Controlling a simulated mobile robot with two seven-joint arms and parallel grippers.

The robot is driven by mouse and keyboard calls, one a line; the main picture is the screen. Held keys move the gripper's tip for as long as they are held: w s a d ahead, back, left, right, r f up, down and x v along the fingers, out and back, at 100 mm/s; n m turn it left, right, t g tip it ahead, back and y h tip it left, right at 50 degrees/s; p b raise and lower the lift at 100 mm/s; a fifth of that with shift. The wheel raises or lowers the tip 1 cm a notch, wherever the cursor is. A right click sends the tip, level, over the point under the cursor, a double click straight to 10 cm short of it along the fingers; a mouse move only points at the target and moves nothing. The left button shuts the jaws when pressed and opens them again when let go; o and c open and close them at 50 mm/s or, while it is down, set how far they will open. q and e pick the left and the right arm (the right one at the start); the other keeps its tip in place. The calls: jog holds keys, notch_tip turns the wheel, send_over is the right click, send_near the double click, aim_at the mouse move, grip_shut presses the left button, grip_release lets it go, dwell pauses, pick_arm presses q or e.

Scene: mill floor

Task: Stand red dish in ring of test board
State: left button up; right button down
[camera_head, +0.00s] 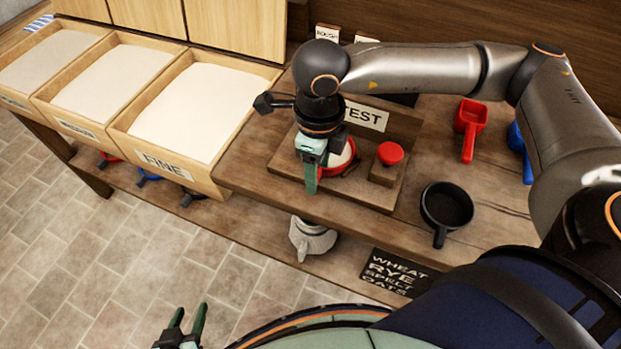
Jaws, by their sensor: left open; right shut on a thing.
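The red dish (348,167) holds something pale and sits low over the wooden test board (372,194), left of the red button (390,153). My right gripper (312,172) points down at the dish's left side and is shut on it, covering part of it. The ring is hidden or cannot be told apart from the dish, so I cannot tell whether the dish rests in it. The TEST sign (366,116) stands behind. My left gripper (187,328) is open and empty at the bottom edge, over the floor.
Wooden bins of pale meal, one marked FINE (165,163), stand at left. A black scoop (447,206), a red scoop (469,125) and a blue scoop (517,137) lie on the bench at right. A grain-name sign (397,273) is below the bench edge.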

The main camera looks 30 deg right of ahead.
jog(key=shift+w+d, duration=0.6)
jog(key=shift+d, duration=0.1)
jog(key=shift+w+d+f+b, duration=0.25)
jog(key=shift+d+f+b, duration=0.05)
jog(key=shift+f+b, duration=0.3)
jog(key=shift+f, duration=0.2)
jog(key=shift+f+b, duration=0.15)
jog(key=shift+b, duration=0.15)
pick_arm(q)
jog(key=shift+w+d+f, duration=0.15)
jog(key=shift+d+f, duration=0.25)
jog(key=shift+d, duration=0.2)
jog(key=shift+a, duration=0.1)
pick_arm(e)
jog(key=shift+c, duration=1)
grip_release()
